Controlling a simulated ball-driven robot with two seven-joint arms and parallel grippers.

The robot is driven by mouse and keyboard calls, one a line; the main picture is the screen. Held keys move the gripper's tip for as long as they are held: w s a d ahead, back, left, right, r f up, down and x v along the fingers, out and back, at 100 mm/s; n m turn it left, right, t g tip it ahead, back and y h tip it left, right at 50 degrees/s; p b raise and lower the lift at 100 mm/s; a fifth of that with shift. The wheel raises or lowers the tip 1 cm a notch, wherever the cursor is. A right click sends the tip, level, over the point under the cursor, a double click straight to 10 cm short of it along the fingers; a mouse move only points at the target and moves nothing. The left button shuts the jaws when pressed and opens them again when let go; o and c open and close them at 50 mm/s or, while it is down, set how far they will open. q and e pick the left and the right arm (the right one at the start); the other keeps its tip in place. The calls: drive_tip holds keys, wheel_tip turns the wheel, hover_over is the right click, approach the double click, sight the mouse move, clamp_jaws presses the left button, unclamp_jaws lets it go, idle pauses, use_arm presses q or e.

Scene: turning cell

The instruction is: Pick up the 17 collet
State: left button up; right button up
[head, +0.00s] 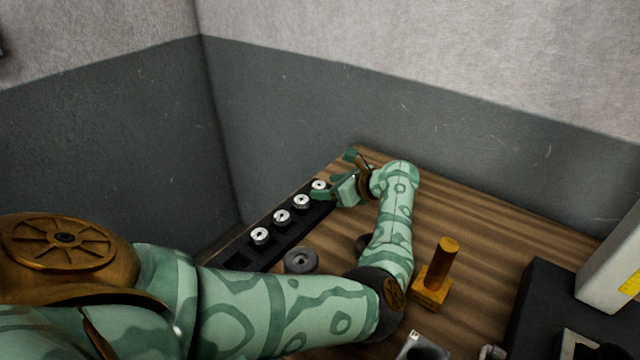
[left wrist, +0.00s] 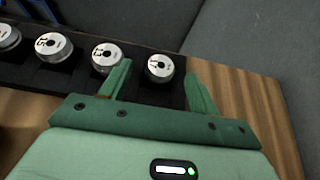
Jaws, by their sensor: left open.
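The 17 collet (left wrist: 159,68) is a short silver cylinder with dark figures on its top face, in the end place of a black rack (left wrist: 82,92). In the head view the collet (head: 319,185) is the farthest in the row, partly hidden by my gripper. My left gripper (head: 322,193) is at the far end of the rack. In the left wrist view its two green fingers (left wrist: 158,76) are open, one on each side of the collet in the picture. I cannot tell whether either touches it. My right gripper is not in view.
Collets marked 13 (left wrist: 107,57) and 15 (left wrist: 53,47) and one more stand in the same rack, which has an empty place at its near end. A grey ring (head: 301,260), a brown post on a base (head: 435,280) and a dark block (head: 540,310) are on the wooden bench.

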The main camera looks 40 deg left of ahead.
use_arm(q)
drive_tip(key=shift+x, duration=1.1)
drive_tip(key=c, duration=1.1)
drive_tip(key=shift+r, duration=0.1)
drive_tip(key=shift+c, duration=0.2)
